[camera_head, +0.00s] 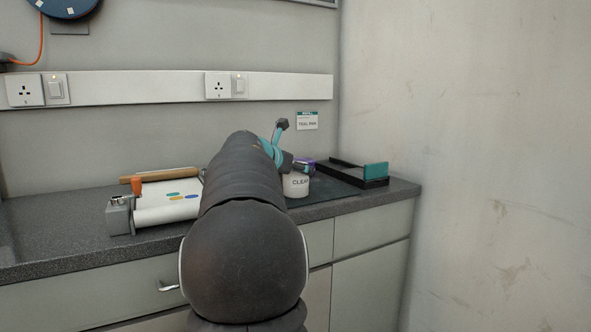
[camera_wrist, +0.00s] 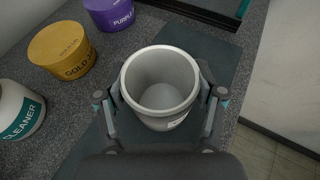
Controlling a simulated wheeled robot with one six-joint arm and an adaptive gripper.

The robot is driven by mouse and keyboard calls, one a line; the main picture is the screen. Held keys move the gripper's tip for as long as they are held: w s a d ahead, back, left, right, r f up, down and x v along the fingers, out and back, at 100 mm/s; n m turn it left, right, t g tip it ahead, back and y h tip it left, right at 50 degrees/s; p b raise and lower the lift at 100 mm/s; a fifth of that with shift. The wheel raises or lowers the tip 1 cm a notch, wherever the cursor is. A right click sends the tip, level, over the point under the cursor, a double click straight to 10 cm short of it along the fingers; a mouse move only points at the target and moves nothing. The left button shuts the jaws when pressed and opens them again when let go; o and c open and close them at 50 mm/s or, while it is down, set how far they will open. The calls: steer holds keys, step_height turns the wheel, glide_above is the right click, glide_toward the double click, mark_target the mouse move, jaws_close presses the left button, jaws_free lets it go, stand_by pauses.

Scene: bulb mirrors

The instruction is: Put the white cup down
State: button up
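The white cup (camera_wrist: 160,118) is upright between the two fingers of my gripper (camera_wrist: 162,94), which are closed against its sides. I look down into its empty inside.
Gold (camera_wrist: 62,50), purple (camera_wrist: 110,12) and cleaner (camera_wrist: 18,110) containers stand beside the mat. A black frame (camera_head: 345,172) with a teal block lies to the right on the counter. A roller device (camera_head: 165,200) stands left. Bare mat surrounds the cup.

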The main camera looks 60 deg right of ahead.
steer(key=shift+o, duration=0.9)
steer(key=shift+r, duration=0.15)
steer(key=shift+a+r, duration=0.1)
steer(key=shift+a, duration=0.15)
steer(key=v, duration=1.1)
steer(key=shift+a, duration=0.2)
steer(key=shift+w+r, duration=0.1)
